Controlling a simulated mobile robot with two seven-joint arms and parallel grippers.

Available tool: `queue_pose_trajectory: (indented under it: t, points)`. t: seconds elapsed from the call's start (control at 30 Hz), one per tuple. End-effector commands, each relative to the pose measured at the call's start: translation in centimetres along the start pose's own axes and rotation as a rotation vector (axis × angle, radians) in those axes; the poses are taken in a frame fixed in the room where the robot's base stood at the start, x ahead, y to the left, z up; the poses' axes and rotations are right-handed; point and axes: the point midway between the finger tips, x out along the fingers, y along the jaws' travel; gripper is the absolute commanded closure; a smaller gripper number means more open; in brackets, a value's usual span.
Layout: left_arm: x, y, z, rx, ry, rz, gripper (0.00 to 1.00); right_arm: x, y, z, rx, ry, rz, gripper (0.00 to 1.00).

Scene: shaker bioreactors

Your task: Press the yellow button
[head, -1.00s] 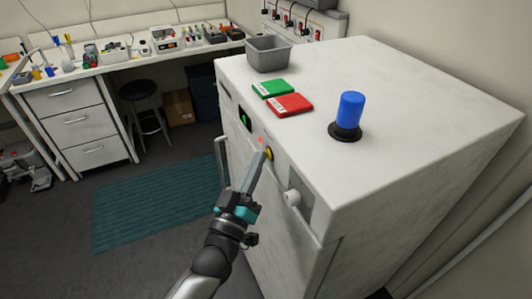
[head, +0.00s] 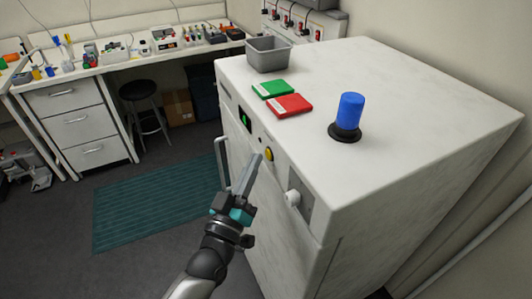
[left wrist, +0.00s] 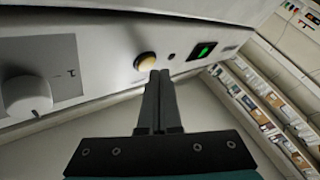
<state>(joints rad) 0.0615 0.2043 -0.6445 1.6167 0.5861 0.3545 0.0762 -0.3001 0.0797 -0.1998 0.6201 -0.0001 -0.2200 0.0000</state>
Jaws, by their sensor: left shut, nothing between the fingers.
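The yellow button (head: 269,154) is on the front panel of the white machine (head: 405,110), between a small dark round spot and a white knob. My left gripper (head: 259,156) is shut and empty, its fingertips just left of the button in the head view. In the left wrist view the yellow button (left wrist: 147,61) lies just beyond and slightly left of the shut fingertips (left wrist: 160,73). A small gap seems to show between tips and button. My right gripper is not in view.
The white knob (head: 292,198) and a green display (head: 244,119) flank the button. A vertical handle (head: 221,165) stands out from the front. On top are a grey bin (head: 268,54), green and red cases (head: 290,105) and a blue cylinder (head: 350,110). Floor space to the left is open.

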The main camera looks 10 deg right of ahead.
Motion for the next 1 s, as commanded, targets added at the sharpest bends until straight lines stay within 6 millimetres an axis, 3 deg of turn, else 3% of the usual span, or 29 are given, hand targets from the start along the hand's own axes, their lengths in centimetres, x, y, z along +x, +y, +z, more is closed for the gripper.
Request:
queue_pose_trajectory:
  t: [0.17, 0.7, 1.0]
  points:
    - [-0.3, -0.2, -0.2, 0.002, -0.001, -0.001, 1.00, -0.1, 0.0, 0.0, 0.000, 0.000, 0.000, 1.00]
    - [-3.9, -2.8, -2.8, 0.001, -0.001, -0.001, 1.00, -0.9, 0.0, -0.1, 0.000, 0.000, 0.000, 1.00]
    - [-4.2, -3.1, -3.0, 0.000, 0.000, 0.000, 1.00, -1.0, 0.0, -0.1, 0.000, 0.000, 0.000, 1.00]
